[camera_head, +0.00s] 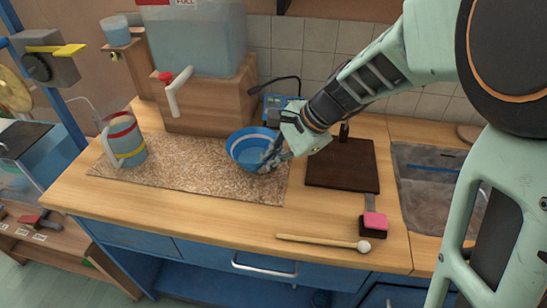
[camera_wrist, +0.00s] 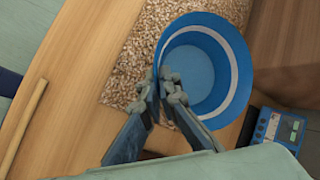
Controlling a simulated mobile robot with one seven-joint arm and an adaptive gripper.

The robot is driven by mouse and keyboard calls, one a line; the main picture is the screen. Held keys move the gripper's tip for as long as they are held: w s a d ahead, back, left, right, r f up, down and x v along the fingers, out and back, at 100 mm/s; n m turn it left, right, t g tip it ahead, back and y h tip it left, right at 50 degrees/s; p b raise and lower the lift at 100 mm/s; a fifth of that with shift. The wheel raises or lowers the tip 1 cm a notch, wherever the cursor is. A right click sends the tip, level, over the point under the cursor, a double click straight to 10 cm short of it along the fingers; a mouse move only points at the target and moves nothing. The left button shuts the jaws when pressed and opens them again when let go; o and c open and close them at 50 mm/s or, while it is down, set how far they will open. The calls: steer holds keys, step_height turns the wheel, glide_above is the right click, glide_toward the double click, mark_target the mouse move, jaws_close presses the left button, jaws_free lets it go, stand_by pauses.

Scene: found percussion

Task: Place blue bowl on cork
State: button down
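The blue bowl (camera_head: 247,152) has a pale band inside its rim. In the wrist view the bowl (camera_wrist: 207,78) shows its open inside. My gripper (camera_head: 270,158) is at its near right side in the head view. In the wrist view my gripper (camera_wrist: 164,82) has its fingertips close together on the bowl's wall, one on each side of the rim. The speckled cork mat (camera_head: 185,175) lies flat on the counter; it also shows in the wrist view (camera_wrist: 141,55). The bowl overlaps the cork's back right part in the head view. I cannot tell whether it touches the cork.
A striped jug (camera_head: 126,140) stands on the cork's left end. A water tank (camera_head: 195,40) on a wooden block (camera_head: 205,100) stands behind. A dark board (camera_head: 342,165), pink-topped block (camera_head: 374,221) and mallet (camera_head: 325,242) lie right and front. The cork's middle is clear.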

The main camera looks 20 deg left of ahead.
step_height(320, 180, down, 4)
steer(key=shift+a+r+b, duration=0.15)
steer(key=shift+r+b, duration=0.1)
steer(key=shift+b, duration=0.05)
steer(key=c, duration=2.2)
jaws_free()
steer(key=shift+o, duration=0.2)
steer(key=shift+r, duration=0.1)
steer(key=shift+d+r, duration=0.2)
steer(key=shift+r, duration=0.1)
steer(key=p+v, duration=0.1)
steer(key=v, duration=1)
steer(key=shift+p, duration=0.35)
steer(key=shift+d+r, duration=0.1)
